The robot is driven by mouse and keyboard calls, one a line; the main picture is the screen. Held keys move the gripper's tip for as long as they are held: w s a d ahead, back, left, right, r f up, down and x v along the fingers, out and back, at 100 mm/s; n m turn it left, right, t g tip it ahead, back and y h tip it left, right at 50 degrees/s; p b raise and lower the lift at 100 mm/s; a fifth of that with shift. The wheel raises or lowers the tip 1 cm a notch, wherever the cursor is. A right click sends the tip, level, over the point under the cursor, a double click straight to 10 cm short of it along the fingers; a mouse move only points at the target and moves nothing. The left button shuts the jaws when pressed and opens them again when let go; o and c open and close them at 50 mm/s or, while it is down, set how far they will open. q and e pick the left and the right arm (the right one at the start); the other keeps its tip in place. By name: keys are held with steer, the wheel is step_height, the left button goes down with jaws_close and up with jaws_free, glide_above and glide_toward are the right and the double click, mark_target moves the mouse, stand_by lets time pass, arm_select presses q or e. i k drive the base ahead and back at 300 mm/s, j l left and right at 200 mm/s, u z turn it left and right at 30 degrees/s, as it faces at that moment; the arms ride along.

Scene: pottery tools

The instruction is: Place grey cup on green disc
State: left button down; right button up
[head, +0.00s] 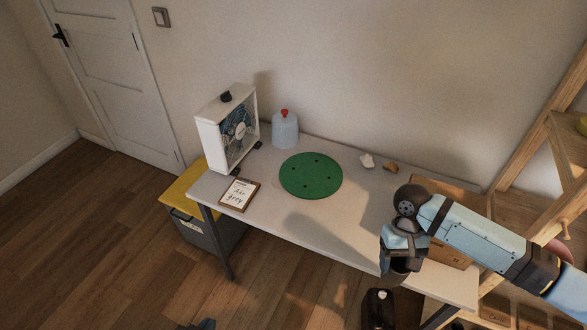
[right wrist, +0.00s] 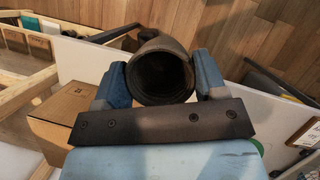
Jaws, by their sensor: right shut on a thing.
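The green disc (head: 311,175) lies flat on the grey-white table, with several small dark dots on it and nothing standing on it. My right gripper (head: 403,262) is over the table's front edge, to the lower right of the disc. In the right wrist view, its two blue fingers (right wrist: 160,85) are shut on the dark grey cup (right wrist: 162,72), whose open mouth faces the camera. In the head view the cup (head: 396,277) is mostly hidden below the gripper. Only a sliver of my left gripper (head: 206,324) shows at the bottom edge; its fingers cannot be made out.
On the table (head: 275,215) stand a white box fan (head: 228,128), a clear jug with a red cap (head: 285,130), a clipboard (head: 239,194), two small lumps (head: 378,164) and a cardboard box (head: 448,252). Wooden shelving (head: 545,170) is at right. A yellow-lidded bin (head: 186,192) stands at left.

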mark_target(311, 174)
steer(key=i+j, duration=0.15)
steer(key=j, duration=0.2)
steer(key=i+j+u, duration=0.1)
steer(key=j, duration=0.25)
steer(key=i+j, duration=0.15)
steer(key=j, duration=0.2)
steer(key=i+j+u, duration=0.1)
steer(key=j, duration=0.25)
